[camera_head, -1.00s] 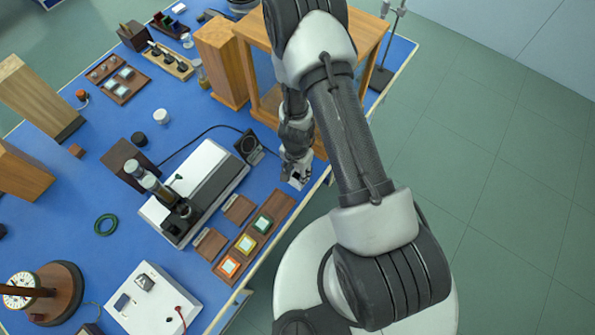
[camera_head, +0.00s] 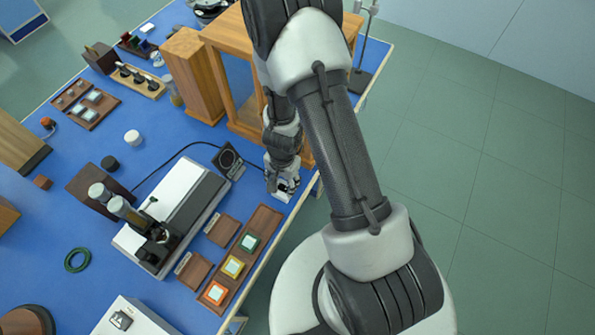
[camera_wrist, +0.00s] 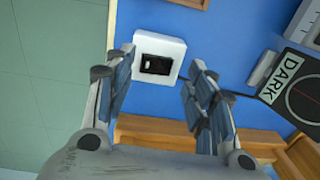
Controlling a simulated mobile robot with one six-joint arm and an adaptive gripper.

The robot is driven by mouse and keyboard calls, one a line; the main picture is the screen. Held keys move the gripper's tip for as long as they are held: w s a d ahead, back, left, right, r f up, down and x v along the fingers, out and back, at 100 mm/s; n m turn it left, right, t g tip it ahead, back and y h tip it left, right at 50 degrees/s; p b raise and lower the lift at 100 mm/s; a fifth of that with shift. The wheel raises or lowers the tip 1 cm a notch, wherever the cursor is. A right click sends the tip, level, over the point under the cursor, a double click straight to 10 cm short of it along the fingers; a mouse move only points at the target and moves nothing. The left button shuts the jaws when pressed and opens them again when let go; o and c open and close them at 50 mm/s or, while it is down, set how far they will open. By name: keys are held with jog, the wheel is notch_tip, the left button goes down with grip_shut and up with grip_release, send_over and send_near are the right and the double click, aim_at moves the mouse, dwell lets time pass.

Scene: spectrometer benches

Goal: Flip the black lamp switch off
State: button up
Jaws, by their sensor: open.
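The black lamp switch (camera_wrist: 156,64) is a small black rocker set in a white square box (camera_wrist: 170,44) on the blue bench top. In the wrist view it lies between and just beyond the fingertips of my gripper (camera_wrist: 161,62). My gripper is open, with its fingers spread to either side and nothing held. The height left between the fingertips and the switch is hard to judge. In the head view my gripper (camera_head: 283,184) is low over the bench near its right edge, and its fingers are too small to make out clearly.
A black plate marked DARK (camera_wrist: 296,94) lies right of the switch; it shows in the head view (camera_head: 228,160) with a cable. A wooden frame (camera_head: 246,121) stands behind my gripper. A wooden tray of coloured squares (camera_head: 240,258) lies nearer. The bench edge is close on the right.

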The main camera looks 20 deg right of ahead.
jog(key=shift+s+f+t+b, duration=0.35)
jog(key=shift+f+t+b, duration=0.05)
jog(key=shift+b, duration=2.75)
